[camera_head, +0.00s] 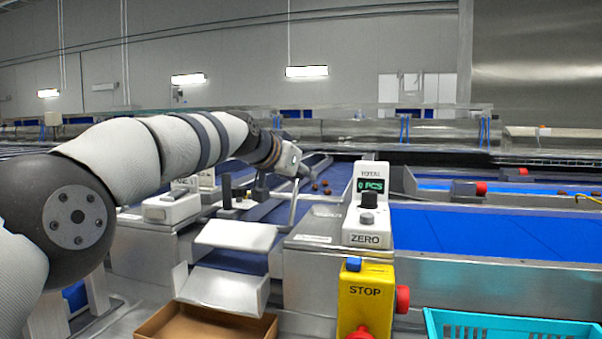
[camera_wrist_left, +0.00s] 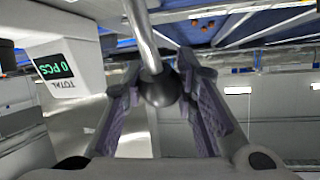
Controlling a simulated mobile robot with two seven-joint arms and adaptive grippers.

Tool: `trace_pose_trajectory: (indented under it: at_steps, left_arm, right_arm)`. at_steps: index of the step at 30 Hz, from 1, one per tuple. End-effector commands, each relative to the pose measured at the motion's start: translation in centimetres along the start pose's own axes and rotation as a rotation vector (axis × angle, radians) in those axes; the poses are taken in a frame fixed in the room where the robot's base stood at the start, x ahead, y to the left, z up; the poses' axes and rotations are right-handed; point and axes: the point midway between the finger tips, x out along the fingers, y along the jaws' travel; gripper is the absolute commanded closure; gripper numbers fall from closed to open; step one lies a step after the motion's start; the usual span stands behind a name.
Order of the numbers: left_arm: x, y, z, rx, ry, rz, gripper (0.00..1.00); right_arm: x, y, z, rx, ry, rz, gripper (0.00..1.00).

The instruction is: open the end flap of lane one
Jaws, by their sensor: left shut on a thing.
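My left gripper (camera_head: 303,172) reaches in from the left, above the end of a blue lane. In the left wrist view its fingers close around a dark ball knob (camera_wrist_left: 159,90) on a bent metal rod (camera_wrist_left: 142,35). The rod also shows in the head view (camera_head: 293,208), running down from the gripper beside the lane end. A white tilted plate (camera_head: 236,235) is at the lane's near end, above a white chute (camera_head: 226,290). I cannot tell for certain which piece is the flap. My right gripper is not in view.
A counter box (camera_head: 368,205) reading 0 PCS stands right of the rod. In front are a yellow STOP box (camera_head: 364,295) with red buttons, an open cardboard box (camera_head: 150,323) below the chute, and a teal crate (camera_head: 435,322). A few dates (camera_head: 327,191) lie on the belt beyond.

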Motion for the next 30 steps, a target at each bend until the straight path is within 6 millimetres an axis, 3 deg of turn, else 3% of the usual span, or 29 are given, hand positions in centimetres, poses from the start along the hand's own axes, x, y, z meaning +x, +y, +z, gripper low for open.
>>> trace_pose_trajectory:
  at_steps: [3, 4, 6, 7, 20, 25, 30]
  left_arm:
    - [0.4, 0.0, 0.9, -0.002, -0.017, 0.004, 1.00]
    - [0.4, 0.0, 0.9, -0.002, -0.017, 0.004, 0.72]
    - [0.3, 0.0, 0.8, -0.002, -0.016, 0.004, 0.56]
    - [0.3, 0.0, 0.8, -0.001, -0.015, 0.003, 0.53]
    - [-0.8, -0.1, 0.1, -0.001, -0.007, 0.000, 0.53]
    - [-3.4, 0.0, 0.2, -0.001, -0.006, 0.003, 0.53]
    - [-7.8, -0.1, 0.1, -0.001, -0.004, 0.000, 0.53]
  right_arm:
    - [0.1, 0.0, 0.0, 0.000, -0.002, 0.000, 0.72]
    - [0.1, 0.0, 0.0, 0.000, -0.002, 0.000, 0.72]
    - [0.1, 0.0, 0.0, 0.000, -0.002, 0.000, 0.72]
    - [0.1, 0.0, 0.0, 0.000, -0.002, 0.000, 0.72]
    - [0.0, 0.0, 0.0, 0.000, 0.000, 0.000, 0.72]
    - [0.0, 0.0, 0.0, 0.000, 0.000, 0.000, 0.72]
    - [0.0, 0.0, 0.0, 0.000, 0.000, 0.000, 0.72]
